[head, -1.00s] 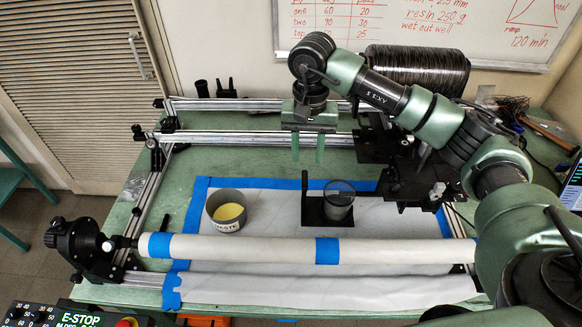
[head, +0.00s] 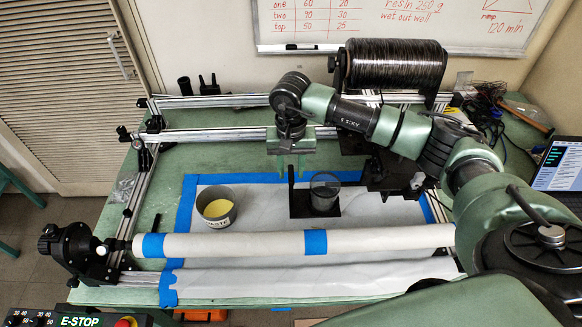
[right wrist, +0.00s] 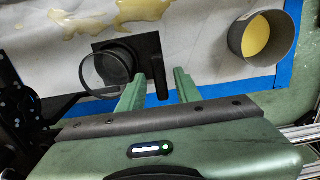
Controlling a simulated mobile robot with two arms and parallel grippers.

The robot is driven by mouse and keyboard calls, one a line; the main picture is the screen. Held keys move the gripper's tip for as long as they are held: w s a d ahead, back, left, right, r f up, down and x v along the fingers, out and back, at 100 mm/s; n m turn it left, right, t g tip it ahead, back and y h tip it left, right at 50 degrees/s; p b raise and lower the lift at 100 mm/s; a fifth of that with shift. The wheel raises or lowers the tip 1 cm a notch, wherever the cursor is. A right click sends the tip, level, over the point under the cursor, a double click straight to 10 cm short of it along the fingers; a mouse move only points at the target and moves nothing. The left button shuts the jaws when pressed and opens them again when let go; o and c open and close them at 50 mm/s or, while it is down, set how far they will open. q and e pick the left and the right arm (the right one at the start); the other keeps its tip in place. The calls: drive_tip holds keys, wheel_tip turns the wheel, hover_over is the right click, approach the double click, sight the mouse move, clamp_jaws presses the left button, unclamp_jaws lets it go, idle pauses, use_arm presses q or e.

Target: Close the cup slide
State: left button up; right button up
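A clear, dark-tinted cup (head: 325,190) stands on a flat black plate (head: 299,208) with a thin black upright tab (head: 291,190) at its left end. In the right wrist view the cup (right wrist: 107,72) is left of the tab (right wrist: 160,82). My right gripper (head: 292,172) is open and empty, fingers pointing down at the top of the tab. In the right wrist view its two green fingers (right wrist: 160,78) show on either side of the tab with gaps; how deep they reach is unclear. My left gripper is out of view.
A grey waste cup (head: 217,216) with yellow contents stands left on the white sheet (head: 265,200) edged in blue tape. A wrapped tube (head: 380,240) crosses in front, a metal rail (head: 225,134) behind. A dark mechanism (head: 385,175) stands right of the cup.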

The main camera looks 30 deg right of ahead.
clamp_jaws()
drive_tip(key=shift+r, duration=0.1)
idle(1.1)
